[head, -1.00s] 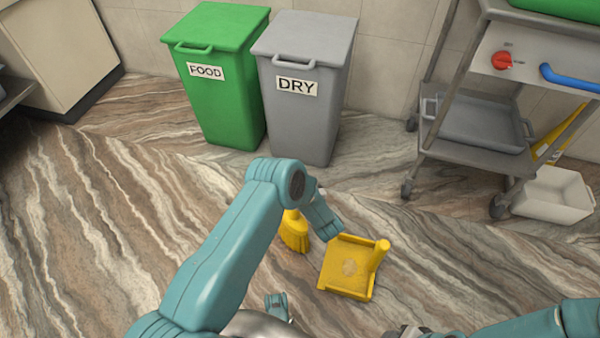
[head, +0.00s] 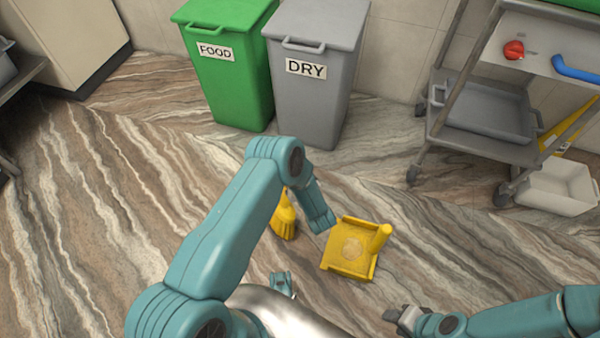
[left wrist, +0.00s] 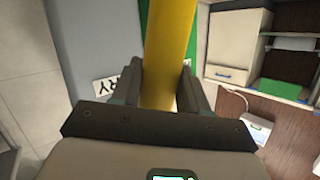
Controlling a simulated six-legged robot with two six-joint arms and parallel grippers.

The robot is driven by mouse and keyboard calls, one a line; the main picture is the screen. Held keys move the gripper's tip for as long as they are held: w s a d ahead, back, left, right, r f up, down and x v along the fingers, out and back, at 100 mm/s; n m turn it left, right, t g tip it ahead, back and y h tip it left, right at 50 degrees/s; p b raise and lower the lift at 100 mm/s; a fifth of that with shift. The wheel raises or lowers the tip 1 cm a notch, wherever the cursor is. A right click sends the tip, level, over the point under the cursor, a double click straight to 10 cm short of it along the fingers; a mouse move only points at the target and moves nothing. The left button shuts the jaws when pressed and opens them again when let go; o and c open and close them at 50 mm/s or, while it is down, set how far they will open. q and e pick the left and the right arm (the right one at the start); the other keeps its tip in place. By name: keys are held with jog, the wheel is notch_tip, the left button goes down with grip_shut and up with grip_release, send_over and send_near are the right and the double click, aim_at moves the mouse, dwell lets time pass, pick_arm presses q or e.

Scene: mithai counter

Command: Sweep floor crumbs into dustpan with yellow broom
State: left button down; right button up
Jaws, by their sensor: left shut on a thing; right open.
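The yellow broom (head: 284,222) shows in the head view left of the dustpan, bristles down near the floor; my left arm hides its upper part. In the left wrist view my left gripper (left wrist: 171,88) is shut on the yellow broom handle (left wrist: 168,45). The head view does not show those fingers clearly. A pale round patch of crumbs (head: 352,249) shows in the pan. My right gripper (head: 398,319) is open and empty at the lower right, apart from the dustpan.
A green FOOD bin (head: 232,90) and a grey DRY bin (head: 318,105) stand against the wall. A wheeled metal cart (head: 480,143) stands at right, with a white tub (head: 555,190) by it. The streaked floor at left is clear.

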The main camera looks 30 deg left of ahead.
pick_arm(q)
jog(key=w+a+b, duration=0.4)
jog(key=w+b, duration=0.7)
jog(key=w, duration=0.2)
jog(key=shift+w, duration=0.4)
dwell(0.6)
